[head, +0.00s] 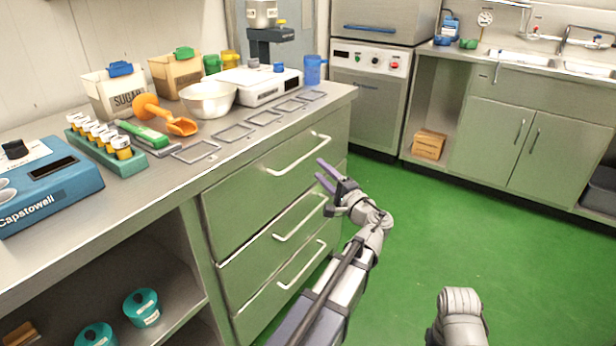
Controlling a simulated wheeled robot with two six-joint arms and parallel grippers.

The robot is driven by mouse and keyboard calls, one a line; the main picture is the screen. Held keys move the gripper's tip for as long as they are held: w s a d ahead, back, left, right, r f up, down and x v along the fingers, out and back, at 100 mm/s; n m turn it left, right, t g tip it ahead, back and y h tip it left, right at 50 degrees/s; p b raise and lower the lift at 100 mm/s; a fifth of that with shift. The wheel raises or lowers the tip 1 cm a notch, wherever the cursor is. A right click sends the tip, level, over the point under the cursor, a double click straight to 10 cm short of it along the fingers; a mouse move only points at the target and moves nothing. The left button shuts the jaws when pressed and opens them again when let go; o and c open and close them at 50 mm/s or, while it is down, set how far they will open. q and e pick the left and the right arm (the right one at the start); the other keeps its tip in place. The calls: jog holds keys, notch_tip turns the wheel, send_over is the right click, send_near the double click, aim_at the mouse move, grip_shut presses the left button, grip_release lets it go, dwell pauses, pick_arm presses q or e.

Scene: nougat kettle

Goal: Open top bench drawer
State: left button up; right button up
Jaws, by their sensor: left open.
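The bench drawer stack is green with three pale bar handles. The top bench drawer (238,200) looks shut, its front in line with those below. Its handle (300,156) is a pale bar and shows clearly. My left gripper (321,171) is open and empty, its two purple fingers pointing left toward the drawer fronts. It is a little right of and below the top handle in the picture, with no contact visible. A part of my right arm shows at the bottom right, but its gripper is out of view.
The middle drawer handle (300,218) and bottom drawer handle (302,265) stick out below. The steel benchtop (180,182) holds a bowl (208,99), a scale, sugar bin and orange scoop. Open green floor (450,235) lies right of the drawers.

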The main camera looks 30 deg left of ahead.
aim_at(308, 154)
pick_arm(q)
jog(key=shift+m+y, duration=0.3)
jog(key=shift+w+p+x, duration=0.2)
jog(key=shift+p+x, duration=0.25)
jog(key=shift+x, duration=3.75)
jog(key=shift+d, duration=0.1)
jog(key=shift+c, duration=0.3)
grip_shut()
jog(key=shift+f, duration=0.1)
